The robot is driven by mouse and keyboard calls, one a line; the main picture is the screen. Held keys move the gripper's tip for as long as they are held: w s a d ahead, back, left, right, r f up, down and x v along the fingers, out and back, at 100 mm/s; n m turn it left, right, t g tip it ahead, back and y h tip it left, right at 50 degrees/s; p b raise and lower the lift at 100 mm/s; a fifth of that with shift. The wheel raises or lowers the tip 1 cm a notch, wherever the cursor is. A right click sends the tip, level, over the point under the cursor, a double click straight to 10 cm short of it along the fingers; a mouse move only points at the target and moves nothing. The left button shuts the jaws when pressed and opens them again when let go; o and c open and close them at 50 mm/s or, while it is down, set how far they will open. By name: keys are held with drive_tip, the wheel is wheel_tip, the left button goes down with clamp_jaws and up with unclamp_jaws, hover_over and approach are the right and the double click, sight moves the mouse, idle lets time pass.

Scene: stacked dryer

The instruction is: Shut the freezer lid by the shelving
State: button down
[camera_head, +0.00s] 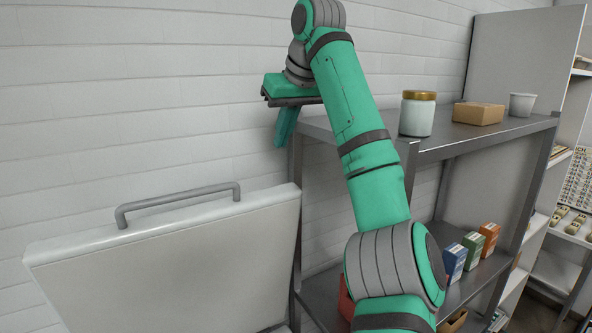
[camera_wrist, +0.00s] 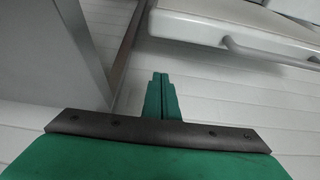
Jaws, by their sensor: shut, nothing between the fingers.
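The white freezer lid (camera_head: 180,265) stands raised at the lower left in the head view, in front of the white brick wall. A grey bar handle (camera_head: 178,198) shows along its top edge. My gripper (camera_head: 281,143) is shut and empty, fingers pointing down, above and right of the lid's right corner and apart from it. In the wrist view the closed green fingers (camera_wrist: 160,80) are in the middle. The lid (camera_wrist: 235,22) and its handle (camera_wrist: 270,50) show at the upper right there. The freezer body is not clearly visible.
A grey metal shelving unit (camera_head: 480,135) stands right of the lid. A jar (camera_head: 417,114), a brown box (camera_head: 478,113) and a white cup (camera_head: 522,105) stand on its top, with small cartons (camera_head: 472,248) below. The wall lies close behind my gripper.

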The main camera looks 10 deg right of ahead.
sight(283, 184)
drive_tip(key=shift+w+d+f, duration=0.1)
drive_tip(key=shift+w+f, duration=0.1)
drive_tip(key=shift+f, duration=1.4)
drive_tip(key=shift+w+a+f, duration=0.1)
drive_tip(key=shift+w+f, duration=0.05)
drive_tip(key=shift+f, duration=1.45)
drive_tip(key=shift+w+d+f, duration=0.1)
drive_tip(key=shift+w+f, duration=0.1)
drive_tip(key=shift+f, duration=1.4)
drive_tip(key=shift+w, duration=0.1)
